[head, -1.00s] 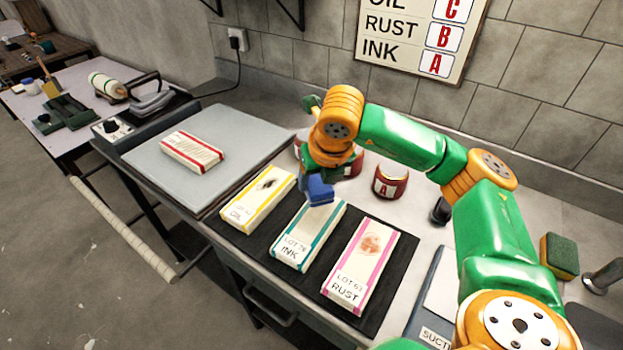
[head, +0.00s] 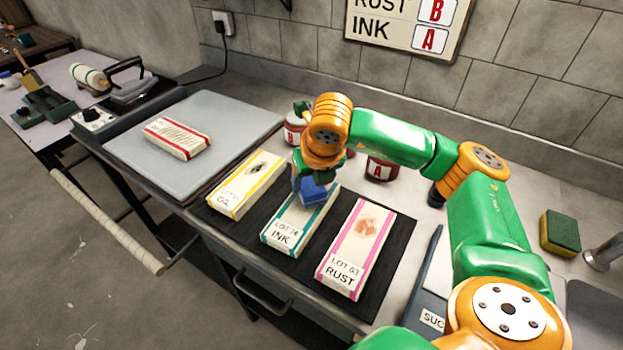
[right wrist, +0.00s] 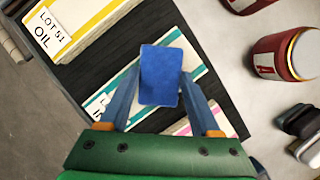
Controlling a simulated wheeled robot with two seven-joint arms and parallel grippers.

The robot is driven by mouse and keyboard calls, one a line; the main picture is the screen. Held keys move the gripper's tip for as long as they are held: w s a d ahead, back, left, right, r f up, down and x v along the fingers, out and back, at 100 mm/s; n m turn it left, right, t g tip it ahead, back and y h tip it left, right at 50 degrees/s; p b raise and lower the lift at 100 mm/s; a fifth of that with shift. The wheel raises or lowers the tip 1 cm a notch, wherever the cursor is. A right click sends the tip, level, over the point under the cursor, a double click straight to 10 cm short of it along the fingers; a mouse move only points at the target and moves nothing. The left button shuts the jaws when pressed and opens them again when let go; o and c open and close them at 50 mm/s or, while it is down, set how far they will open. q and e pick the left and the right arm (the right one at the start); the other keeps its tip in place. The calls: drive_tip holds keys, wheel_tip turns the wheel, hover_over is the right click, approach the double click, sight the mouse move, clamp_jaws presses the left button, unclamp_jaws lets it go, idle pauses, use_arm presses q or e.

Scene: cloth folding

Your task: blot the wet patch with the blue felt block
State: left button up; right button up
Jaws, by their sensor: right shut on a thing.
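My right gripper (head: 306,184) is shut on the blue felt block (head: 313,192), which fills the space between the fingers in the right wrist view (right wrist: 161,75). The block is over the upper part of the teal-edged INK cloth (head: 283,236). I cannot tell whether it touches the cloth. The block and gripper hide part of that cloth, and no wet patch shows on its bare part. The yellow-edged OIL cloth (head: 236,200) has a dark stain. The pink-edged RUST cloth (head: 345,262) has a brownish stain. My left gripper is not in view.
The cloths lie on a black mat (head: 398,262). Red-labelled jars (head: 379,168) stand behind it. A red-edged cloth (head: 177,138) lies on a grey pressing board (head: 225,118) to the left. A green-yellow sponge (head: 560,232) sits at right. A wall sign (head: 408,30) hangs above.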

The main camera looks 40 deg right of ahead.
drive_tip(key=shift+f+b, duration=0.5)
drive_tip(key=shift+b, duration=0.05)
idle(0.5)
drive_tip(key=shift+s+f+b, duration=0.1)
drive_tip(key=shift+f+b, duration=0.05)
drive_tip(key=shift+b, duration=0.15)
idle(1.1)
wheel_tip(320, 180, up, 7)
drive_tip(key=p, duration=0.5)
idle(0.5)
